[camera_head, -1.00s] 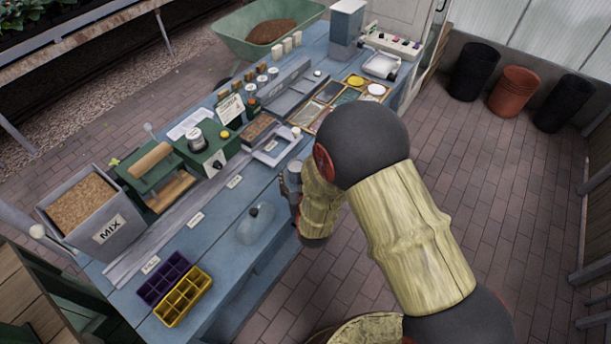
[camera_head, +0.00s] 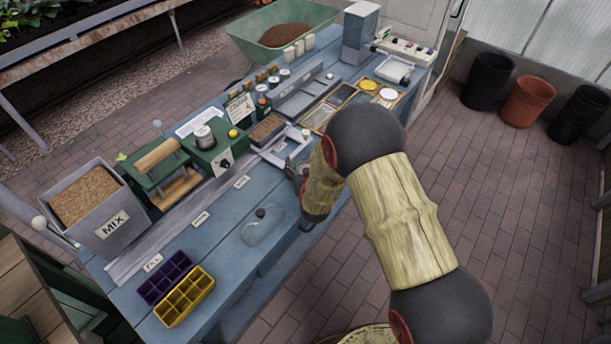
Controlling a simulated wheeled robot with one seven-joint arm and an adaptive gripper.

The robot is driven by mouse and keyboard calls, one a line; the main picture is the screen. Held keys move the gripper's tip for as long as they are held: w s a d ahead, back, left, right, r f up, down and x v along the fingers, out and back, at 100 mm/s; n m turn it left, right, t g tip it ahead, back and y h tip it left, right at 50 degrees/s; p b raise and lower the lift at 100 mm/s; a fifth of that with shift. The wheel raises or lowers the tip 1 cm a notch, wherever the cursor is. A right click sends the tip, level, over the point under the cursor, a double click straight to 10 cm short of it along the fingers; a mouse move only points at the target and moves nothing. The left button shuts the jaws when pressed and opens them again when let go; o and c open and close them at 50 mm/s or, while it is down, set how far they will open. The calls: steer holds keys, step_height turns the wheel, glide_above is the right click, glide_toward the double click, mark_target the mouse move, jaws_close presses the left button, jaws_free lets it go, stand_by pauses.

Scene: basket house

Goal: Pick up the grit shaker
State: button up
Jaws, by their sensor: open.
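I cannot read a label that singles out the grit shaker. Small bottles that could include it stand on the blue bench: a dark one with an orange-red band (camera_head: 262,105) beside the small sign, and a white-capped one (camera_head: 284,75) behind it. A small white-topped item (camera_head: 306,134) stands at the pale tray (camera_head: 274,158). My gripper (camera_head: 294,170) is over the bench's front part, just in front of this tray. It is open; my wrist partly hides it, and nothing shows between its fingers.
A clear glass dome (camera_head: 263,228) and purple (camera_head: 166,278) and yellow (camera_head: 185,297) cell trays are nearer me. A MIX bin (camera_head: 112,228) and a green press (camera_head: 160,178) stand at left. A green machine (camera_head: 212,152) stands behind the gripper. Bare bench lies left of the dome.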

steer(key=shift+r, duration=0.1)
steer(key=shift+c, duration=0.3)
steer(key=shift+s, duration=0.1)
steer(key=c, duration=1.5)
steer(key=shift+c, duration=0.4)
